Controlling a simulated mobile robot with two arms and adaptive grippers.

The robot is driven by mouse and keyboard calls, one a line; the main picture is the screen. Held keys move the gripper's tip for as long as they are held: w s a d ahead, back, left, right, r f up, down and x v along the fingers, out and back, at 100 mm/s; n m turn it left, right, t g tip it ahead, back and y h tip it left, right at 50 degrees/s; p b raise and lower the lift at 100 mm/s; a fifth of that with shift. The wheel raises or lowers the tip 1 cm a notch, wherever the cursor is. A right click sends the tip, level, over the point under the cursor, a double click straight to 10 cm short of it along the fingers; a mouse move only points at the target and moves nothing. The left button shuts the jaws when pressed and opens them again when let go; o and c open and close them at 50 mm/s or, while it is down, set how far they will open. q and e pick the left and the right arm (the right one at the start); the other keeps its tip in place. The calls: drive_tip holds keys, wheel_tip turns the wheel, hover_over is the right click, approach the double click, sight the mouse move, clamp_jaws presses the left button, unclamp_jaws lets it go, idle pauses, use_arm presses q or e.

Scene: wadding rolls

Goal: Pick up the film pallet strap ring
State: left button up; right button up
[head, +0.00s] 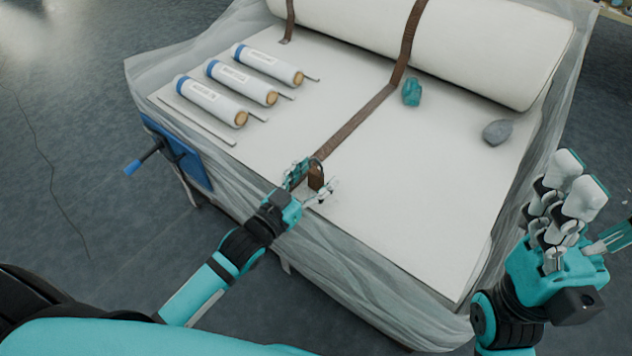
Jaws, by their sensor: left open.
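A brown strap (350,125) runs down across the white pallet top from the white roll. At its near end stands a small brown loop (316,174), which looks like the strap ring. My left gripper (314,177) is open, with one finger to the left of the loop and one to the right. Whether either finger touches it is not clear. My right gripper (566,195) is at the right, fingers pointing up, off the pallet's right edge and far from the ring. Its opening cannot be made out.
Three white-and-blue tubes (240,82) lie at the left of the top. A large white roll (480,45) lies along the back. A teal lump (411,92) and a grey stone (497,132) sit right of the strap. Clear film (385,300) hangs over the edges.

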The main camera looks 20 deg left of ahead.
use_arm(q)
drive_tip(key=shift+w+d, duration=0.1)
drive_tip(key=shift+w, duration=0.2)
clamp_jaws()
drive_tip(key=shift+r, duration=0.1)
drive_tip(key=shift+r, duration=0.1)
